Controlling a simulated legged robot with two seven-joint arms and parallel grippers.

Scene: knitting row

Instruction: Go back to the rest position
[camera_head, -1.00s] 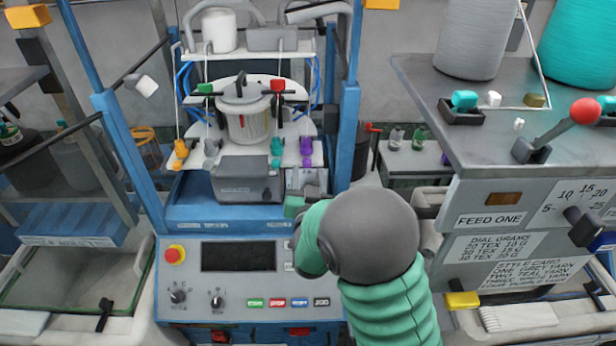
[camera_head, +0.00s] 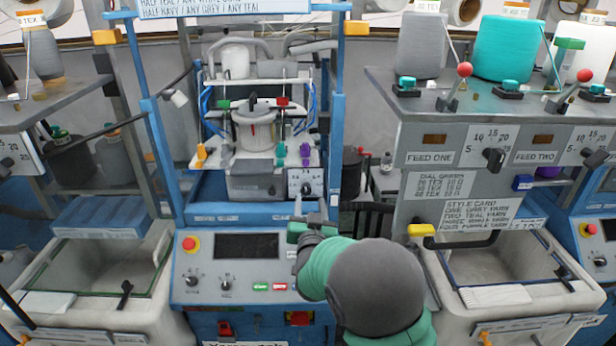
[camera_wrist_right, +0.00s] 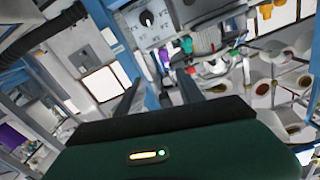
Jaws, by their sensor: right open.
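My right arm comes in from the bottom of the head view, with a teal sleeve and a grey rounded joint. Its gripper (camera_head: 310,222) is in front of the knitting machine, above the blue control panel (camera_head: 180,270) and just below the small dial box (camera_head: 305,184). In the right wrist view the two dark fingers (camera_wrist_right: 158,97) stand apart with nothing between them. The dial box (camera_wrist_right: 148,22) shows beyond them at the top. My left gripper is not in the head view.
The feed cabinet (camera_head: 408,205) stands at the right, with grey and teal cones (camera_head: 508,48) and red-knobbed levers (camera_head: 464,70) on top. White bins (camera_head: 70,262) flank the control panel. Blue uprights (camera_head: 163,150) frame the machine.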

